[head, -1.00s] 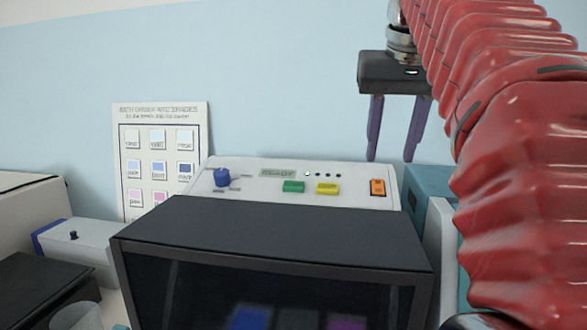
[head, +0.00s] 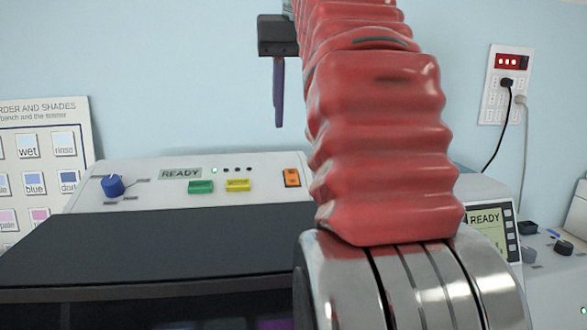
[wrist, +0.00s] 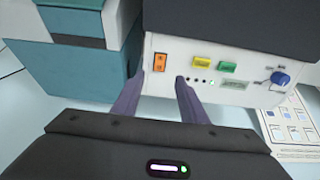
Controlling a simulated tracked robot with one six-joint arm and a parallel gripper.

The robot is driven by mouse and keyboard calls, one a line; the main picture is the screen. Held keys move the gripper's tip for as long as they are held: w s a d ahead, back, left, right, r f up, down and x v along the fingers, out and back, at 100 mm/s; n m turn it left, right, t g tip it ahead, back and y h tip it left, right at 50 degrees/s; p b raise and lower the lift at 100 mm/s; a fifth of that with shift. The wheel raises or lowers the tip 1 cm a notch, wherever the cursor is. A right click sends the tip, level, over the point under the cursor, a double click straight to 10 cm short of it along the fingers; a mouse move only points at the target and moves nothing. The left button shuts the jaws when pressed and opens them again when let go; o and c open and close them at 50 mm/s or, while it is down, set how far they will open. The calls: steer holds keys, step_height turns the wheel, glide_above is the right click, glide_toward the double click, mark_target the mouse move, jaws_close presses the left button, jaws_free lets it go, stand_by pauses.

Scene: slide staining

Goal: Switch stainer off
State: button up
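The stainer has a white sloping control panel (head: 150,187) above a dark lid (head: 170,235). On the panel are a blue knob (head: 113,186), a READY display (head: 181,174), a green button (head: 201,187), a yellow button (head: 238,185) and an orange rocker switch (head: 291,178) at the right end. One small lamp by the display glows. The switch also shows in the wrist view (wrist: 160,62), between the fingertips as pictured. My gripper (wrist: 157,82) is open and empty, above and apart from the panel. In the head view, my arm hides one finger.
A wall socket panel (head: 495,100) with a red display and plugged cords is at the right. Another device with a READY screen (head: 487,230) stands below it. A shade chart (head: 45,165) is at the left. A teal box (wrist: 85,70) stands beside the stainer.

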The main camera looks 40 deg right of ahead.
mark_target(293, 179)
steer(key=shift+x, duration=6.6)
steer(key=shift+a, duration=0.1)
jaws_close()
steer(key=shift+w+g+y, duration=0.1)
steer(key=shift+g+y, duration=0.2)
steer(key=shift+w+d+r+g+y, duration=0.1)
steer(key=shift+d+r+g+y, duration=0.05)
steer(key=shift+d+g+y, duration=0.2)
steer(key=shift+g, duration=0.55)
